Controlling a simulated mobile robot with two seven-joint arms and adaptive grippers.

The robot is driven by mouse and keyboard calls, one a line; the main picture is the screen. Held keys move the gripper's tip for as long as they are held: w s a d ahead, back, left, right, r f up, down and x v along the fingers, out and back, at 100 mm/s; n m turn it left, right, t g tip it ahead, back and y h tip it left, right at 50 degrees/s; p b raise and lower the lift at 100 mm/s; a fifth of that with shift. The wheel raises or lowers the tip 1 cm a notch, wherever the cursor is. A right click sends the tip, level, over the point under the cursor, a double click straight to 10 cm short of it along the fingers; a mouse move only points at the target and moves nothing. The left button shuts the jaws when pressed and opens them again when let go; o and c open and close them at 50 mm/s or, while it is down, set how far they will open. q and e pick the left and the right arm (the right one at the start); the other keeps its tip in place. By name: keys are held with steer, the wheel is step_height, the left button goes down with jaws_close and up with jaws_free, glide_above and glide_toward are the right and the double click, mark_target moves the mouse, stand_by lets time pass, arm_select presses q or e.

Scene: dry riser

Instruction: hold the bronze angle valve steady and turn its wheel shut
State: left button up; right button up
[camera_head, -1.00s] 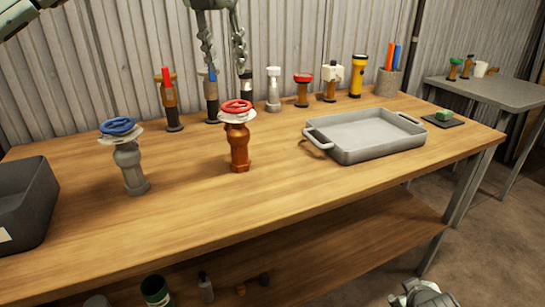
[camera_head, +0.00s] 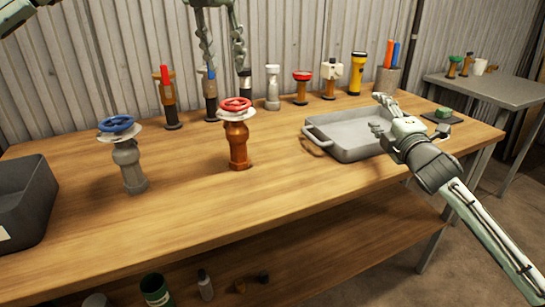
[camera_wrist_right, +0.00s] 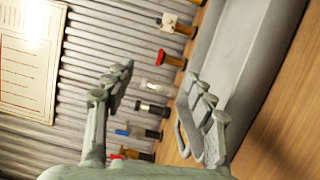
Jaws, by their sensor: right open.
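The bronze angle valve (camera_head: 238,145) stands upright near the middle of the bench, with a red wheel (camera_head: 236,104) on top above a white collar. My left gripper (camera_head: 222,52) hangs at the top of the head view, above and behind the valve, with its fingers apart and empty. My right gripper (camera_head: 378,113) is over the grey tray, well to the right of the valve, with its fingers spread and empty. In the right wrist view my right gripper (camera_wrist_right: 158,78) is also open, with nothing between its fingers. I cannot make out the bronze valve there.
A grey valve with a blue wheel (camera_head: 128,165) stands left of the bronze one. A dark bin (camera_head: 22,205) is at the left edge. The tray (camera_head: 345,153) is at right. Several valves and a yellow torch (camera_head: 357,75) line the back. The front middle is clear.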

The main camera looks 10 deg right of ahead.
mark_target(245, 147)
steer(key=s+a+f+n+g+y, duration=0.1)
steer(key=a+n+y, duration=0.2)
steer(key=a+n, duration=0.3)
steer(key=a+f+n+g+y, duration=0.1)
steer(key=a+n+y, duration=0.3)
steer(key=a+n, duration=0.3)
steer(key=s+a+f+n+g+y, duration=0.1)
steer(key=a+n+y, duration=0.3)
steer(key=a+n, duration=0.3)
steer(key=shift+s+a+g, duration=0.2)
steer(key=shift+a, duration=0.35)
steer(key=shift+s+a+g, duration=0.15)
steer(key=shift+a+g, duration=0.05)
steer(key=shift+a, duration=0.35)
steer(key=s+a+f+n+g+y, duration=0.1)
steer(key=n, duration=0.1)
steer(key=s+a+f+n+y, duration=0.1)
steer(key=a+n, duration=0.1)
steer(key=s+a+f+n+g, duration=0.1)
steer(key=n, duration=0.1)
steer(key=shift+s+a+n+g+y, duration=0.1)
steer(key=shift+a+n+g+y, duration=0.05)
steer(key=shift+n+g+y, duration=0.2)
steer(key=shift+a, duration=0.25)
steer(key=x, duration=0.7)
